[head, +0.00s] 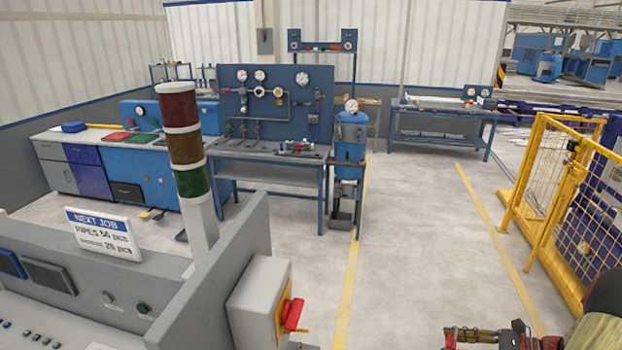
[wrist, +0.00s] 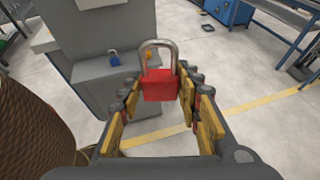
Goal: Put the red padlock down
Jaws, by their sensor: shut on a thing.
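The red padlock (wrist: 159,86) is in the wrist view, upright, with its steel shackle pointing up the picture. My gripper (wrist: 160,92) is shut on its red body, between the ends of the yellow-padded fingers. The padlock appears clear of any surface, in front of a grey cabinet (wrist: 90,88). In the head view my gripper (head: 462,338) shows only partly at the bottom right edge; the padlock cannot be made out clearly there.
A brown ribbed cylinder (wrist: 28,125) is close at left. In the head view, a grey console with a red switch handle (head: 293,315) is at front left and a yellow fence (head: 575,190) at right. Open floor lies between.

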